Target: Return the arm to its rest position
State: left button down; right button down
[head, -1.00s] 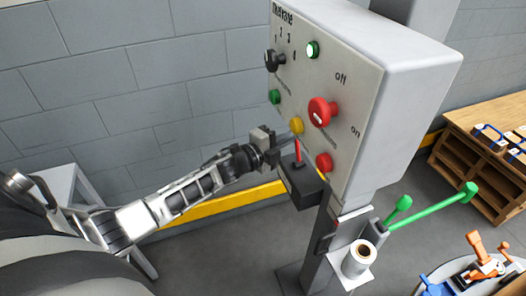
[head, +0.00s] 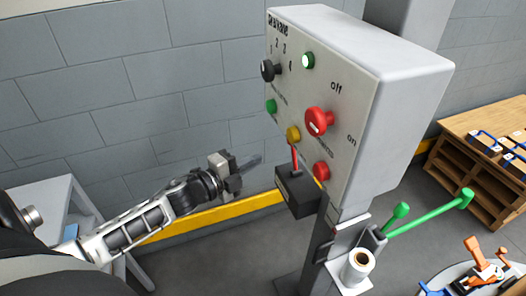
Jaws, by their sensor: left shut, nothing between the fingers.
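My left arm comes in from the left. My left gripper (head: 254,162) is shut and empty, in front of the grey wall and left of the control panel (head: 365,110). A clear gap separates its fingertips from the panel's buttons. The panel carries a black selector knob (head: 269,70), a large red knob (head: 318,121), a yellow button (head: 293,134), a lower red button (head: 321,171), and green buttons. A black box with a red lever (head: 297,190) is mounted at the panel's lower edge. My right gripper is not in view.
A roll of tape (head: 357,265) sits on a small shelf on the panel's post. Green-handled levers (head: 430,214) stick out to its right. A wooden shelf unit (head: 480,165) stands at the far right. A white table (head: 50,205) is behind my arm at left.

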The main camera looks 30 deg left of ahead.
pick_arm(q)
jog(key=s+d+f+n+g+y, duration=0.1)
jog(key=s+d+f+n+g, duration=0.2)
jog(key=s+d+f+n, duration=0.3)
jog(key=s+d+f+n+g+y, duration=0.1)
jog(key=s+d+f+n+g, duration=0.2)
jog(key=s+d+f+n, duration=0.4)
jog(key=s+d+n, duration=0.2)
jog(key=s+n, duration=0.2)
jog(key=s, duration=0.1)
jog(key=shift+d+y, duration=0.15)
jog(key=shift+y, duration=0.15)
dwell(0.9)
